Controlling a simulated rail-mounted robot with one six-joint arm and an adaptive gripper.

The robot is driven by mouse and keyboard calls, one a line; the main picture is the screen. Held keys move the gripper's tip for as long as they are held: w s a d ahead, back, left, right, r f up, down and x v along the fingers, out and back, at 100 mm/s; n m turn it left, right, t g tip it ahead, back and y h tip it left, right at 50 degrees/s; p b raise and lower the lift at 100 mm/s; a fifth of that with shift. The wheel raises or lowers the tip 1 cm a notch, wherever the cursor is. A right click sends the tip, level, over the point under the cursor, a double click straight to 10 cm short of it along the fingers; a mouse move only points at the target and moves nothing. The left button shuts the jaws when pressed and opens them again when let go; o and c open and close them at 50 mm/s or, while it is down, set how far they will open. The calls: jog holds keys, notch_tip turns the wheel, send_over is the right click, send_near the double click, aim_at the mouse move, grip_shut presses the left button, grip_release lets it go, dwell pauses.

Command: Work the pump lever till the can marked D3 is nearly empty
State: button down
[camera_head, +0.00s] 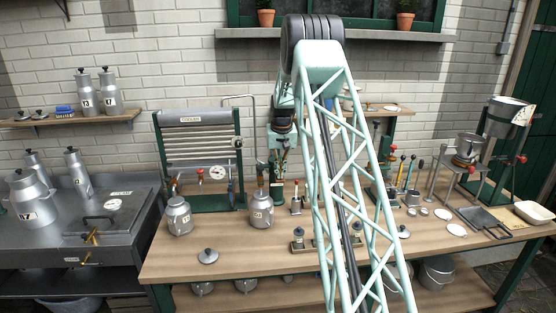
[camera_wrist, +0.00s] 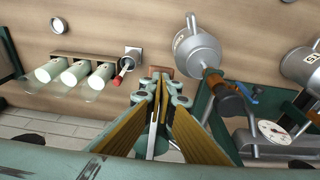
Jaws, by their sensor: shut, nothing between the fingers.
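Two grey milk cans stand on the bench in the head view: one at the left (camera_head: 179,215), one nearer the middle (camera_head: 262,210). Their labels are too small to read, so I cannot tell which is D3. The wrist view shows the nearer can (camera_wrist: 196,48) beside my gripper and the other cut off at the right edge (camera_wrist: 303,64). A short red-tipped lever (camera_wrist: 123,70) stands on a square metal base; it also shows in the head view (camera_head: 296,197). I cannot tell whether it is the pump's. My gripper (camera_wrist: 160,84) is shut and empty.
The cooler panel (camera_head: 197,155) stands behind the cans. Several upright levers (camera_head: 402,170) and a hopper stand (camera_head: 507,118) are at the right. A steel sink unit (camera_head: 70,215) with cans is at the left. A loose lid (camera_head: 208,256) lies near the front edge.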

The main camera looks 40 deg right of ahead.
jog(key=shift+b+x, duration=0.3)
jog(key=shift+x, duration=0.65)
jog(key=w+d+p+v, duration=0.1)
jog(key=p+v, duration=0.3)
jog(key=v, duration=0.6)
jog(key=shift+w+r+p, duration=0.2)
jog(key=shift+r+p, duration=0.1)
jog(key=shift+r, duration=0.1)
dwell(3.3)
dwell(0.5)
jog(key=shift+s+a+f+b+x, duration=0.1)
jog(key=shift+s+a+b+x, duration=0.15)
jog(key=shift+b+x, duration=1.05)
jog(key=shift+s+a+f+b+x, duration=0.1)
jog(key=shift+s+a+b+x, duration=0.2)
jog(key=shift+x, duration=1.9)
jog(key=shift+s+a+f+b+x, duration=0.1)
jog(key=shift+s+b+x, duration=0.25)
jog(key=shift+b+x, duration=1)
jog(key=w+d+p+v, duration=0.1)
jog(key=p+v, duration=0.4)
jog(key=v, duration=0.5)
jog(key=shift+w+d+r+p, duration=0.15)
jog(key=shift+w+r+p, duration=0.05)
jog(key=shift+w+p, duration=0.25)
